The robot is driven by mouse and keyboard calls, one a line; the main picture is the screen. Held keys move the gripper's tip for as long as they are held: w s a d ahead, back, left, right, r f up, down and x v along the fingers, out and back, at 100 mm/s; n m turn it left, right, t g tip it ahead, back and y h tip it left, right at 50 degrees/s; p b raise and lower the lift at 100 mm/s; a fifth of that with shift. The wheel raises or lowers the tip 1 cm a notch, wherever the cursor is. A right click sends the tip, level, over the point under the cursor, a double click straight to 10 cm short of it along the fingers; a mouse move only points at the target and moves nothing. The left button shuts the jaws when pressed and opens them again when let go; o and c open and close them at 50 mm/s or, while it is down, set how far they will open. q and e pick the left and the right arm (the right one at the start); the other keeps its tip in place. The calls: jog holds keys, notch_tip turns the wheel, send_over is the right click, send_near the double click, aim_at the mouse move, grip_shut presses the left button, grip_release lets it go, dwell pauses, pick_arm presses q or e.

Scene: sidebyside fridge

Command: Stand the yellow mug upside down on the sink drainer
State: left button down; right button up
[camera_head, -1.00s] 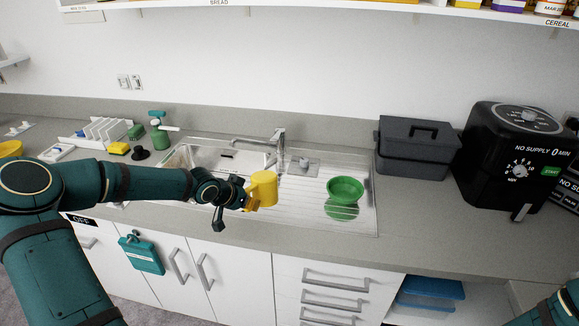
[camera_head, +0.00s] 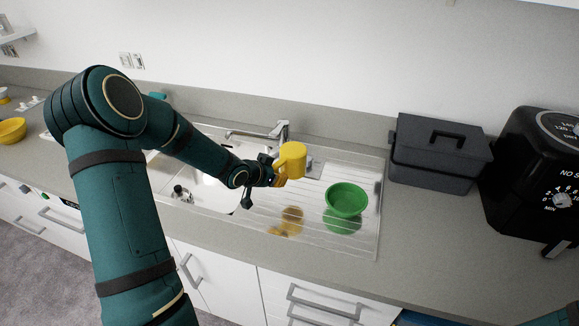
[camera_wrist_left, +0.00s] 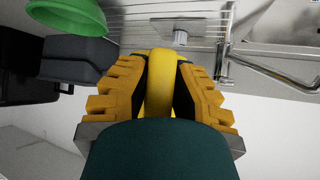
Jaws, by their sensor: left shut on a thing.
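My left gripper (camera_head: 277,175) is shut on the yellow mug (camera_head: 292,160), which is held in the air above the sink drainer (camera_head: 300,235). The mug's reflection shows on the drainer well below it, so the two are apart. The mug's upper end looks closed, as if it is upside down. In the left wrist view the gripper's orange fingers (camera_wrist_left: 160,92) close on a yellow part of the mug (camera_wrist_left: 160,65), likely its handle. My right gripper is out of view.
A green bowl (camera_head: 346,198) stands on the drainer, to the right of the mug. The sink basin (camera_head: 208,190) and tap (camera_head: 281,132) lie left of and behind it. A grey toolbox (camera_head: 440,158) and black fryer (camera_head: 530,180) stand on the right. The drainer's front left part is clear.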

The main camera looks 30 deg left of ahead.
pick_arm(q)
jog(key=shift+s+r, duration=0.1)
jog(key=shift+r, duration=0.05)
jog(key=shift+s, duration=0.1)
jog(key=shift+r+p, duration=0.15)
jog(key=shift+p, duration=0.25)
jog(key=b, duration=0.7)
send_over(277, 209)
jog(key=shift+m, duration=0.3)
notch_tip(277, 209, down, 9)
jog(key=shift+r, duration=0.1)
jog(key=shift+f+b, duration=0.5)
jog(key=shift+f, duration=0.2)
jog(key=shift+f+b, duration=0.5)
jog(key=shift+f, duration=0.15)
jog(key=c, duration=0.9)
grip_release()
jog(key=shift+s, duration=0.1)
